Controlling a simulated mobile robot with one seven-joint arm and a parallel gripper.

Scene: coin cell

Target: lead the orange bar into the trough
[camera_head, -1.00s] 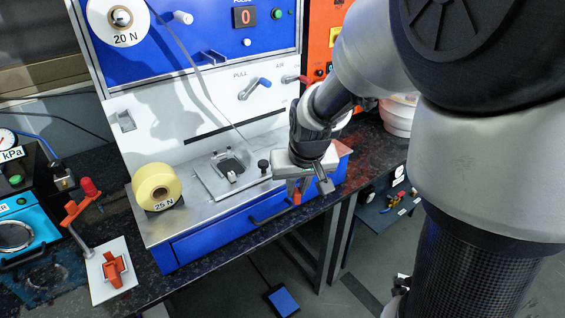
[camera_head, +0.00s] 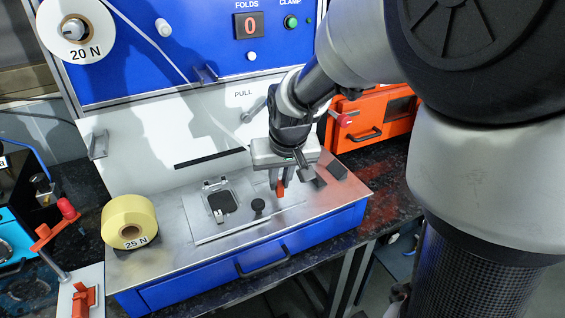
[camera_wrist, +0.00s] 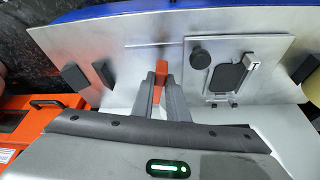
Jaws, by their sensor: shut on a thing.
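My gripper (camera_head: 279,187) is shut on the orange bar (camera_head: 281,189), which hangs between the fingers over the right part of the silver worktop. In the wrist view the bar (camera_wrist: 160,82) shows as an orange piece between the two grey fingers of my gripper (camera_wrist: 160,92). Whether its lower end touches the metal is not clear. I cannot surely tell which feature is the trough. Two dark blocks with a gap between them, one of them a far block (camera_wrist: 75,76) and the other a near block (camera_wrist: 103,73), stand left of the bar in the wrist view.
A plate with a dark opening (camera_head: 222,202) and a black knob (camera_head: 258,205) lies left of my gripper. A yellow 25 N roll (camera_head: 119,212) stands at the worktop's left. The white panel (camera_head: 140,150) rises behind. An orange box (camera_head: 372,122) stands at the right.

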